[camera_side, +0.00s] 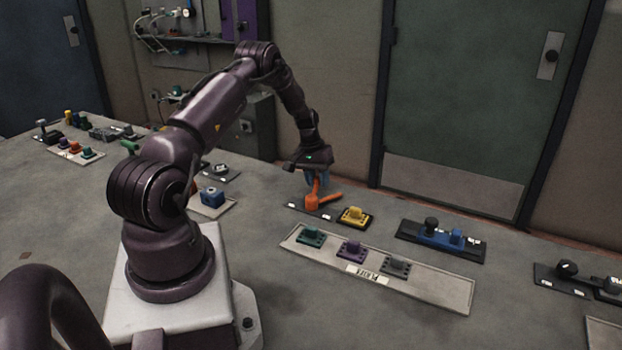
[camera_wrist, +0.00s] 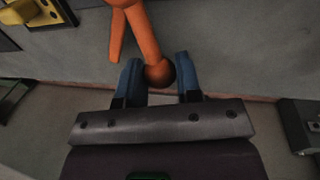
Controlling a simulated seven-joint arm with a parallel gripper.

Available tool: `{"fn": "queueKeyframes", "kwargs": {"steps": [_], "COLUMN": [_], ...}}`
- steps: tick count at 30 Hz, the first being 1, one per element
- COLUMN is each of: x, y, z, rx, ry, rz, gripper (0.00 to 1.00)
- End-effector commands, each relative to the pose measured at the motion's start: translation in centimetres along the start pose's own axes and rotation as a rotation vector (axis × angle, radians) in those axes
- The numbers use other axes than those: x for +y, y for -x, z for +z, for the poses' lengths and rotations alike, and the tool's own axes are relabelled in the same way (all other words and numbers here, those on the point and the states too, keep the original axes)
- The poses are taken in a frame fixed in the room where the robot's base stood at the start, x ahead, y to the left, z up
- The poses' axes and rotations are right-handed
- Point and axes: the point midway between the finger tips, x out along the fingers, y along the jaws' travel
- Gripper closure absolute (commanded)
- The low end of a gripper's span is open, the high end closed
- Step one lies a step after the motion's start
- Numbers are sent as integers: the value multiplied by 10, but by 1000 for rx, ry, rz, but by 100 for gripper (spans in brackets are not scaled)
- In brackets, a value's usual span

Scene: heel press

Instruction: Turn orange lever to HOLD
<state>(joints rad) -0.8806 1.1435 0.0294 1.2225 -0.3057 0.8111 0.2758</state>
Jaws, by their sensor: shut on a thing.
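The orange lever (camera_side: 317,188) rises from an orange hub on a small dark panel (camera_side: 297,208) with pale labels too small to read. A second orange bar sticks out from the hub to the right. My gripper (camera_side: 317,177) is above the hub, pointing down, shut on the upper end of the orange lever. In the wrist view the lever (camera_wrist: 143,38) comes in from the top and its round, dark-tipped end lies between the two blue fingers of my gripper (camera_wrist: 157,72). The lever's setting cannot be read.
A yellow block (camera_side: 354,216) sits just right of the lever. A long pale plate (camera_side: 430,285) in front carries green, purple and grey blocks. A dark panel with a blue block (camera_side: 438,236) is further right. A green door (camera_side: 480,100) stands behind the bench.

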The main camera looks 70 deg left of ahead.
Motion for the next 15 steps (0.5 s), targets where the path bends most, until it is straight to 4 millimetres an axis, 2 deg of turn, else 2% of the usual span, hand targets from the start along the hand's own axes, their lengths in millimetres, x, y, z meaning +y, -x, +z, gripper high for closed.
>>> {"fn": "queueKeyframes", "kwargs": {"steps": [15], "x": [36], "y": [-6], "z": [1], "rx": [-97], "ry": [-484], "rz": [0], "gripper": [100]}}
